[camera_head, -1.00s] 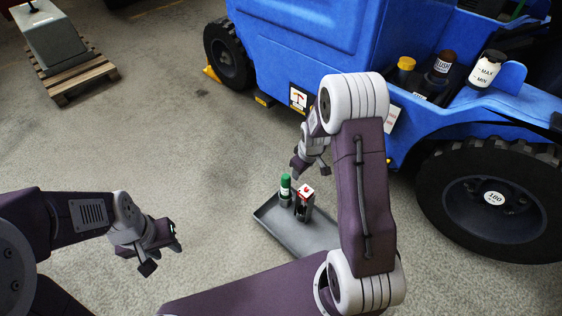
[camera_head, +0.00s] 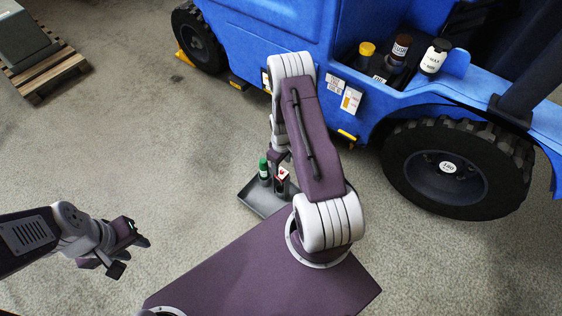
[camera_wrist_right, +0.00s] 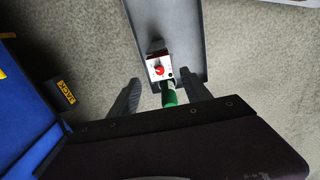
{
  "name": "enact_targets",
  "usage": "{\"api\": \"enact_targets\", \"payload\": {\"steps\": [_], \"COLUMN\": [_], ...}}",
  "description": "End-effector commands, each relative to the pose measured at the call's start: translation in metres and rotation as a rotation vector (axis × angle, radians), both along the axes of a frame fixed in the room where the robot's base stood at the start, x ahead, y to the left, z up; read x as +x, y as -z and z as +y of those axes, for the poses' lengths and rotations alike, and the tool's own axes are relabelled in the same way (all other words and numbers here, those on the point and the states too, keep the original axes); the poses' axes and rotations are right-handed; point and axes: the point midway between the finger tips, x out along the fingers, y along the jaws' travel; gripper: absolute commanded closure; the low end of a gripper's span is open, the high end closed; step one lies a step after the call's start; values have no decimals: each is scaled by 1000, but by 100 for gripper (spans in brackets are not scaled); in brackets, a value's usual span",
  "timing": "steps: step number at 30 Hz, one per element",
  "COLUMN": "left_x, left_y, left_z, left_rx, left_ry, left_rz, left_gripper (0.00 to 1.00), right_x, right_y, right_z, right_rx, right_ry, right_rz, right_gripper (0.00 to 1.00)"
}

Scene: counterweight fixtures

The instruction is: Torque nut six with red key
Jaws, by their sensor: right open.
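The red-topped key (camera_head: 283,175), a dark tool with a red and white top, stands in a grey tray (camera_head: 252,198) on the floor. In the right wrist view its white face with a red knob (camera_wrist_right: 158,69) shows ahead of the fingertips. My right gripper (camera_wrist_right: 160,93) is open above the tray, with nothing held; in the head view my arm partly hides it. My left gripper (camera_head: 128,256) is open and empty over bare floor at left. The front wheel (camera_head: 445,178) has a round white label on its hub; the separate nuts are too small to tell apart.
A green-capped key (camera_head: 264,169) stands beside the red one and lies between my right fingers in the wrist view (camera_wrist_right: 169,96). The blue vehicle (camera_head: 260,35) carries several bottles. A pallet (camera_head: 45,70) stands far left; floor between is clear.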

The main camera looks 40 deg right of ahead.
Motion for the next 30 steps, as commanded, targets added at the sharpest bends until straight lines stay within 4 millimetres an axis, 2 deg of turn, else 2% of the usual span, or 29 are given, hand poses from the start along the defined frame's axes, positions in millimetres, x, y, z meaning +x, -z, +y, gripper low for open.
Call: {"api": "enact_targets", "payload": {"steps": [5, 14, 21, 30], "left_x": [0, 0, 0, 0], "left_y": [14, 55, 71, 72], "left_z": [0, 0, 0, 0], "left_rx": [0, 0, 0, 0], "left_ry": [0, 0, 0, 0], "left_rz": [0, 0, 0, 0], "left_gripper": [63, 63, 63, 63], "right_x": [0, 1, 1, 1], "right_y": [14, 57, 85, 89], "right_z": [0, 0, 0, 0], "right_rx": [0, -1, -1, -1], "right_ry": [0, -1, -1, -1], "right_rz": [0, -1, -1, -1], "right_gripper": [44, 44, 44, 44]}}
